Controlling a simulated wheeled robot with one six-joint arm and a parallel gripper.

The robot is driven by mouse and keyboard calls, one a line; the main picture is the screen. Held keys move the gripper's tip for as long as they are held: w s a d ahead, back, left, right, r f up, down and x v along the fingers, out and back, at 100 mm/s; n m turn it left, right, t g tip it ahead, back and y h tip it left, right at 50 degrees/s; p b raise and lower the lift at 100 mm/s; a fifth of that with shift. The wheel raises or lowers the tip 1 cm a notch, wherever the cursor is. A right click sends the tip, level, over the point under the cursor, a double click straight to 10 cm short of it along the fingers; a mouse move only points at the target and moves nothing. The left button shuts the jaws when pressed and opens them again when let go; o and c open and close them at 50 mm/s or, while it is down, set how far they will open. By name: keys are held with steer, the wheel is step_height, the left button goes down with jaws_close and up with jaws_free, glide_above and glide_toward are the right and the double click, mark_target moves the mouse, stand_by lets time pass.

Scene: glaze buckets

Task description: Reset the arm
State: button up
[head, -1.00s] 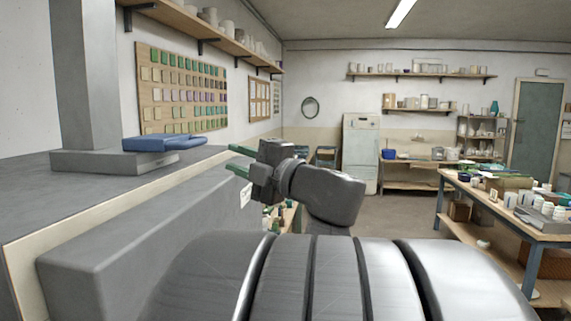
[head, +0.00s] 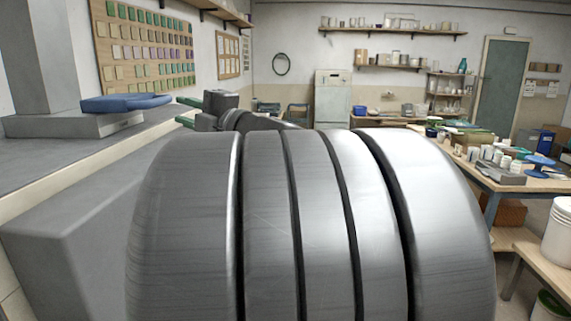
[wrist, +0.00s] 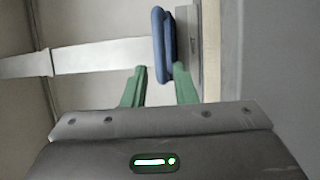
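My gripper (head: 186,111) is in the head view at the left of centre, beyond my own large grey arm links, which hide most of the forearm. Its two green fingers point left and stand apart with nothing between them. In the wrist view my gripper (wrist: 160,76) shows both green fingers spread and empty. A blue flat object (head: 125,103) lies on a grey block (head: 73,124) to the left of the fingers. The blue object also shows in the wrist view (wrist: 159,42), just past the fingertips; I cannot tell whether they touch it.
A grey counter (head: 60,162) runs along the left, with a grey column (head: 42,50) rising from its block. A worktable (head: 500,180) with jars and a blue turntable (head: 538,162) stands right. A white bucket (head: 557,232) stands at the right edge. A pale cabinet (head: 332,98) stands at the back.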

mark_target(161, 103)
steer(key=p+x, duration=0.1)
steer(key=x, duration=0.7)
steer(key=shift+w+a+p, duration=0.15)
steer(key=shift+a+p, duration=0.2)
steer(key=shift+p, duration=0.05)
steer(key=shift+d, duration=0.15)
